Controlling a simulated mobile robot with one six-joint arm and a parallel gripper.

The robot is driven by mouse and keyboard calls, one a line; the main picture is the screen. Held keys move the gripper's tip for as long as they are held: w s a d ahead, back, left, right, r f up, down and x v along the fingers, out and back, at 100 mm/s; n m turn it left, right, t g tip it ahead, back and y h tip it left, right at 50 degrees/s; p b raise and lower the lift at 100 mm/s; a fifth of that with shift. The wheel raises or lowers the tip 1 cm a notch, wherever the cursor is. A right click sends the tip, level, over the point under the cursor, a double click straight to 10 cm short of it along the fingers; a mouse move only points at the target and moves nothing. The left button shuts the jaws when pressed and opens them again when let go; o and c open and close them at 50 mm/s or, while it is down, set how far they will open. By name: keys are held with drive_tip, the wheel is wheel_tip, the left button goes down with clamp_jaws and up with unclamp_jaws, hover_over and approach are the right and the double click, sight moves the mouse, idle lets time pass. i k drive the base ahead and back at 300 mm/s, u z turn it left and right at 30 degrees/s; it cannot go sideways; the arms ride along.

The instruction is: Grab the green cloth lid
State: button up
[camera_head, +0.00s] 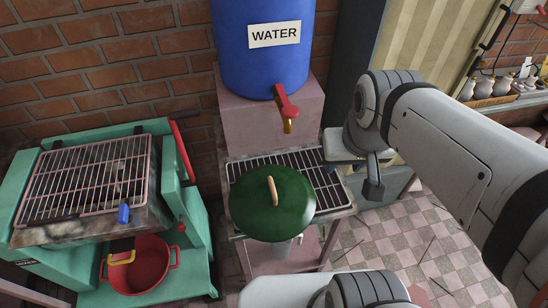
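The green lid (260,216) is round, dark and glossy, with a short tan handle (273,190) standing at its middle. It looks hard, not like cloth. It sits at the front of a small rack-topped stand, and a bit of a pale vessel (281,252) shows below its front edge; the rest below it is hidden. My gripper (373,187) hangs to the right of the lid, apart from it, with a dark finger pointing down. The other finger is not clearly visible, so the opening cannot be judged. No object shows in it.
A blue water barrel (262,65) with a red tap (287,102) stands on a pink block behind the lid. A metal rack (313,176) lies behind the lid. At left are a green machine (190,205) with a grille and a red pot (150,270). Checkered floor shows at right.

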sight(268, 203)
drive_tip(key=k, duration=1.05)
drive_tip(key=u, duration=0.3)
drive_tip(key=i, duration=1)
